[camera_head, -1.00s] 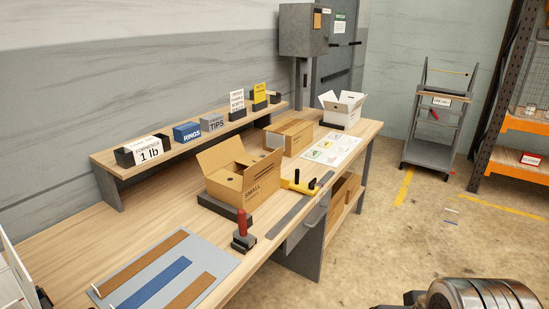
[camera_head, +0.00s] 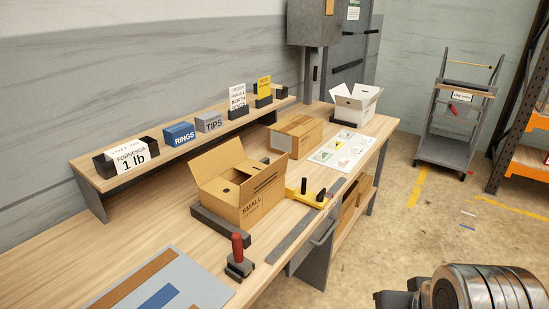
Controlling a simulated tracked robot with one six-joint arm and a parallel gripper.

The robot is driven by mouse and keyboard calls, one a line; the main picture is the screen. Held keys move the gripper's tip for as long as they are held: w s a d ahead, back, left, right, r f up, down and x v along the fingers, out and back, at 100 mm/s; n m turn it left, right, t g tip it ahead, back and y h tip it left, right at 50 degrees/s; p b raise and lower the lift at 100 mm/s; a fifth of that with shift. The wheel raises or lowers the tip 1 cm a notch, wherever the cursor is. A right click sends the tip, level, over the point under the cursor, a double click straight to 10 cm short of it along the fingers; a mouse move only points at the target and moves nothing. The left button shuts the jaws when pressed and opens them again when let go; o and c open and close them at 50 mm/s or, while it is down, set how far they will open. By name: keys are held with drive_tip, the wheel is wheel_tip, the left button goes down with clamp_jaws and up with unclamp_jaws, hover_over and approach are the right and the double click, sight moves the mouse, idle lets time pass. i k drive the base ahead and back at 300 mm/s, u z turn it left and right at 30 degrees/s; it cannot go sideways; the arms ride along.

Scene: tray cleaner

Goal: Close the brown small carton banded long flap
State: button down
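A brown small carton (camera_head: 262,206) marked "SMALL" stands on a dark base (camera_head: 217,229) in the middle of the workbench. Its top is open. A long flap (camera_head: 217,163) at the back left stands up, and a shorter flap at the right end also looks raised. The inside of the carton shows only in part. The metal part at the lower right (camera_head: 485,287) belongs to my arm, far to the right of the bench and apart from the carton. My gripper's fingertips are not in view.
A red-handled tool (camera_head: 238,250) and a yellow tool (camera_head: 305,196) stand near the carton. A closed brown carton (camera_head: 296,133) and an open white carton (camera_head: 355,101) stand farther back. A shelf (camera_head: 84,182) with labelled boxes runs along the wall.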

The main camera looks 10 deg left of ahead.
sight(256, 184)
drive_tip(key=u, duration=0.1)
drive_tip(key=i, duration=0.95)
drive_tip(key=u, duration=1.8)
